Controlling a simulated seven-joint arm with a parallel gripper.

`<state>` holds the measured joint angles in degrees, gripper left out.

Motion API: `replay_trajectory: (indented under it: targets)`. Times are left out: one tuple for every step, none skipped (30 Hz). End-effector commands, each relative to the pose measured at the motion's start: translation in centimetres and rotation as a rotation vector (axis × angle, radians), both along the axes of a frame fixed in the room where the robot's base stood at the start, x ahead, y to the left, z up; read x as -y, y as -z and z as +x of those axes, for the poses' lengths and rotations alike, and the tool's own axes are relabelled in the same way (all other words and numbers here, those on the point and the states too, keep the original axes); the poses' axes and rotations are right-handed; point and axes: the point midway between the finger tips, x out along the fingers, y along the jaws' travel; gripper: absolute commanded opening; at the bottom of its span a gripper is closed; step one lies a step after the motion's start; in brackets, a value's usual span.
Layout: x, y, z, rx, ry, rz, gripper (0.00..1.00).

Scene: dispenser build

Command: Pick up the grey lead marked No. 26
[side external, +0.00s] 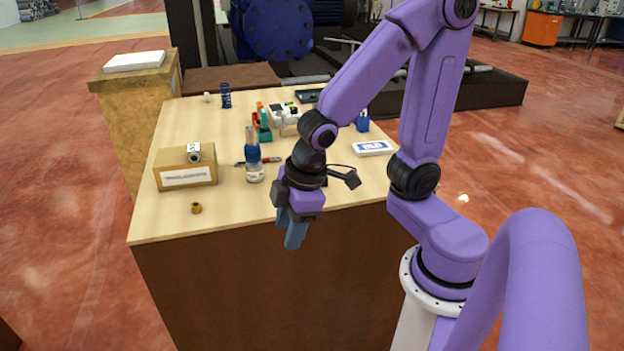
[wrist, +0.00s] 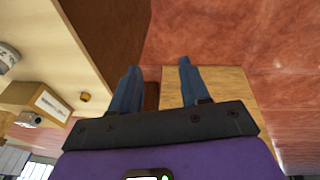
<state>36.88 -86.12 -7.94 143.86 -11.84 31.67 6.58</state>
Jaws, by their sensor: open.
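A small grey piece with a white face (side external: 194,152) sits on top of a cardboard box (side external: 172,175) at the left of the table. It may be the grey lead, but no No. 26 can be read on it. In the wrist view the grey piece (wrist: 28,119) shows at the lower left beside the box (wrist: 42,101). My gripper (side external: 292,236) hangs past the table's front edge, well to the right of the box, pointing down. In the wrist view its two blue fingers (wrist: 158,78) are apart with nothing between them.
On the wooden table (side external: 225,215) a brass-coloured ring (side external: 196,208) lies in front of the box. The front left is mostly clear.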

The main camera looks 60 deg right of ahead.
Motion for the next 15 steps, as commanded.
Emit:
replay_trajectory:
  targets:
    - [-0.3,0.4,1.3,0.018,0.02,0.009,0.46]
    - [-0.4,0.6,2.1,0.032,0.032,0.018,0.46]
    - [-0.7,0.9,3.1,0.047,0.046,0.028,0.46]
    - [-0.8,1.0,3.9,0.06,0.055,0.038,0.46]
    - [-1.0,1.2,4.6,0.071,0.066,0.046,0.46]
    - [-1.2,1.5,5.5,0.086,0.077,0.059,0.46]
    - [-1.3,1.7,6.2,0.096,0.086,0.068,0.46]
    - [-1.4,1.8,6.9,0.106,0.095,0.078,0.46]
    - [-1.6,2.1,7.7,0.118,0.105,0.091,0.46]
    - [-1.7,2.3,8.3,0.127,0.113,0.102,0.46]
    - [-1.9,2.5,8.9,0.135,0.121,0.113,0.46]
    - [-2.0,2.7,9.6,0.145,0.13,0.127,0.46]
    - [-2.1,2.9,10.2,0.152,0.137,0.138,0.46]
    - [-2.3,3.1,10.7,0.159,0.145,0.15,0.46]
    - [-2.4,3.3,11.3,0.167,0.154,0.166,0.46]
